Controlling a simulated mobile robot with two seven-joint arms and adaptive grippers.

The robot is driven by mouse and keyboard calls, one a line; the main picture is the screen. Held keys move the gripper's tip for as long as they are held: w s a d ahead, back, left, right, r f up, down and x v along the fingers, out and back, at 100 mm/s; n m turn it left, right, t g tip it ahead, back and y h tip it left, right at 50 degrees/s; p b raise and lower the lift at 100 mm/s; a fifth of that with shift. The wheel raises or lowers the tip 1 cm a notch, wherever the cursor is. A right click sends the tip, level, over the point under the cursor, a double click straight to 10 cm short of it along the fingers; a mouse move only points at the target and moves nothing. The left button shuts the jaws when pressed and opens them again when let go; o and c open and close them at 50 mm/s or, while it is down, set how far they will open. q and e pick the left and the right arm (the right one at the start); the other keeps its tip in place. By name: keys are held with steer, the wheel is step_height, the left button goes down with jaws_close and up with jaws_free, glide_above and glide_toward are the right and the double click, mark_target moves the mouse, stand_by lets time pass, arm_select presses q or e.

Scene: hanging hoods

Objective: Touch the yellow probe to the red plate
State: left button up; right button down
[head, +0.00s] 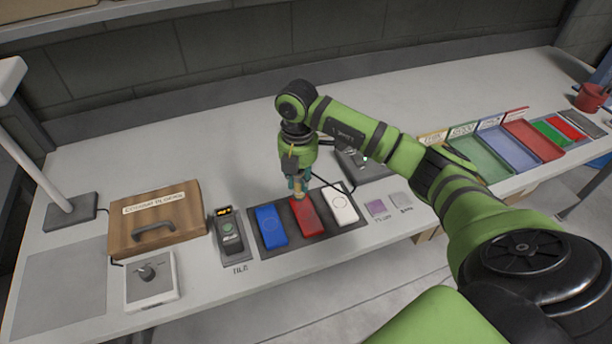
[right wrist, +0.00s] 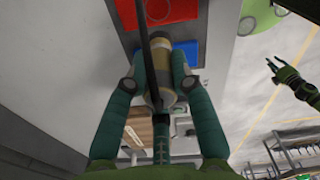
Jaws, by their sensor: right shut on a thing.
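The red plate (head: 309,221) lies between a blue plate (head: 270,226) and a white plate (head: 342,209) on a dark base. My right gripper (head: 299,184) points down over the far end of the red plate. It is shut on the yellow probe (right wrist: 159,63), which has a dark cable and sits between the two teal fingers. The red plate also shows at the top of the right wrist view (right wrist: 172,10). I cannot tell whether the probe's tip touches the plate. My left gripper (right wrist: 275,66) is away at the right of the right wrist view, its fingers apart and empty.
A wooden box (head: 155,220) with a handle, a dial box (head: 150,279) and a small dark meter (head: 230,236) stand to the left. A dark device (head: 365,163) is behind my right arm. Green, blue and red trays (head: 535,142) line the right.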

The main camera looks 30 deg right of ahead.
steer(key=d+f+m, duration=0.1)
steer(key=d+m, duration=0.1)
steer(key=m, duration=0.3)
steer(key=b, duration=0.5)
glide_above(306, 214)
step_height(306, 214, down, 6)
steer(key=shift+w+d+f, duration=0.1)
steer(key=shift+f, duration=0.5)
stand_by(0.7)
stand_by(1.0)
step_height(306, 214, up, 7)
steer(key=p, duration=0.5)
stand_by(0.3)
